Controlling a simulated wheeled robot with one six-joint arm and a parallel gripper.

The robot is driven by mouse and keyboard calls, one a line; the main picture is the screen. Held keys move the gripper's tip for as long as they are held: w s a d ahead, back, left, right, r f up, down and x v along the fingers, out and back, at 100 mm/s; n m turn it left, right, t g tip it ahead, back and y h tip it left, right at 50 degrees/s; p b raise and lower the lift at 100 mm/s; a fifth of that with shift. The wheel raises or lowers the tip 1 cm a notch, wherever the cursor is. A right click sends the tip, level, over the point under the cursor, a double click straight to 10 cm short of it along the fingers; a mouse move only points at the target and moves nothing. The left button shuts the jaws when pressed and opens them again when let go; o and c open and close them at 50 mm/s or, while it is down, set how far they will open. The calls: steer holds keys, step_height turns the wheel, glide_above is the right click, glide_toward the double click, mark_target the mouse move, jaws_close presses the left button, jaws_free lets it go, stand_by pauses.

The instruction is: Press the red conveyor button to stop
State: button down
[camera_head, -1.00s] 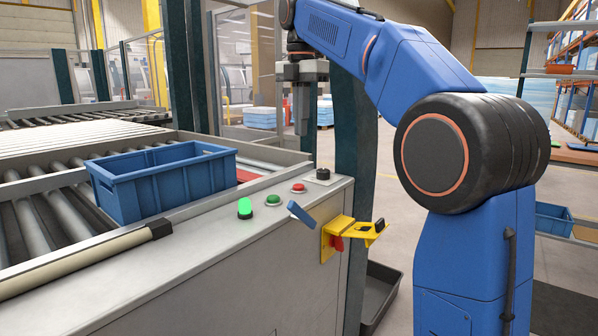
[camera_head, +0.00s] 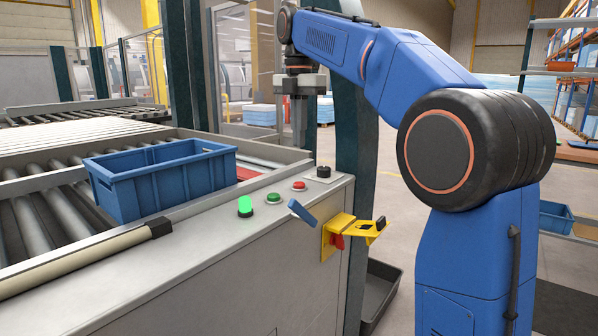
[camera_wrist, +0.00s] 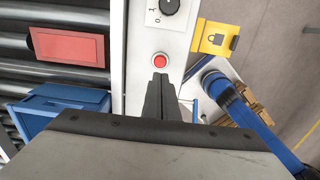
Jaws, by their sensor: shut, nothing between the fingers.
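The red button (camera_head: 298,185) sits on the top of the grey conveyor control panel (camera_head: 225,230), right of a green button (camera_head: 273,198). In the wrist view the red button (camera_wrist: 161,60) shows just past my fingertips. My gripper (camera_head: 299,145) points down above the panel, near the red button. In the wrist view my gripper (camera_wrist: 160,80) has its dark fingers together and empty. A gap between fingertips and button seems to remain in the head view; its exact size I cannot tell.
A green lit lamp (camera_head: 245,206) and a black rotary switch (camera_head: 323,172) flank the buttons. A yellow lock bracket (camera_head: 340,232) juts from the panel's end. A blue crate (camera_head: 160,180) stands on the rollers. A dark post (camera_head: 355,130) rises behind.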

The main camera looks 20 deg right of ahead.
mark_target(299, 183)
step_height(299, 183, down, 9)
steer(key=shift+f, duration=0.4)
